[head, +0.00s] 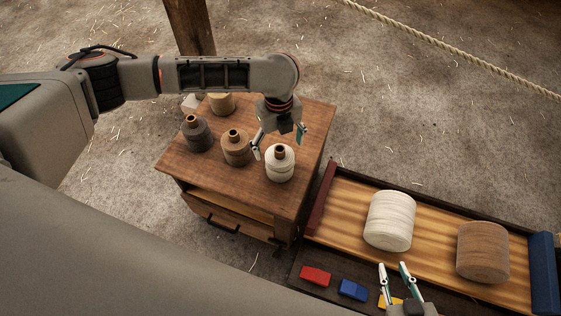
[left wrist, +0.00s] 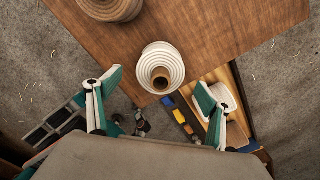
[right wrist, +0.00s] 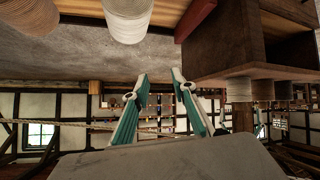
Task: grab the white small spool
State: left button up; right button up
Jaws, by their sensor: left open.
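The white small spool (head: 280,168) stands upright near the right front corner of a wooden cabinet top (head: 225,172). Its brown core shows at the top. My left gripper (head: 280,141) is open just above and behind it, with its fingers pointing down. In the left wrist view, the white spool (left wrist: 163,62) lies between and slightly ahead of the open fingers (left wrist: 158,84), and nothing is held. My right gripper (head: 394,267) is open and empty, low at the right, in front of the tray. Its parted fingers (right wrist: 160,78) also show in the right wrist view.
A brown spool (head: 236,150) stands close left of the white one, with a dark grey spool (head: 197,137) and a tan spool (head: 221,104) beyond. A tray (head: 345,190) at the right holds a large white spool (head: 389,220) and a large brown spool (head: 483,252).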

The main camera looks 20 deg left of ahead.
aim_at(280, 159)
pick_arm(q)
notch_tip(280, 159, down, 3)
jog(key=shift+r+b, duration=0.1)
jog(key=shift+b, duration=0.3)
jog(key=f+b, duration=0.1)
jog(key=f, duration=0.3)
jog(key=shift+s+d+b, duration=0.1)
jog(key=shift+s+b, duration=0.1)
jog(key=shift+b, duration=0.2)
jog(key=shift+w+f, duration=0.15)
jog(key=shift+f, duration=0.05)
jog(key=shift+r, duration=0.15)
jog(key=c, duration=1.3)
jog(key=shift+c, duration=0.7)
pick_arm(e)
jog(key=shift+w+a+f, duration=0.1)
jog(key=shift+a+f, duration=0.05)
jog(key=shift+a, duration=0.35)
pick_arm(q)
jog(key=shift+r, duration=0.1)
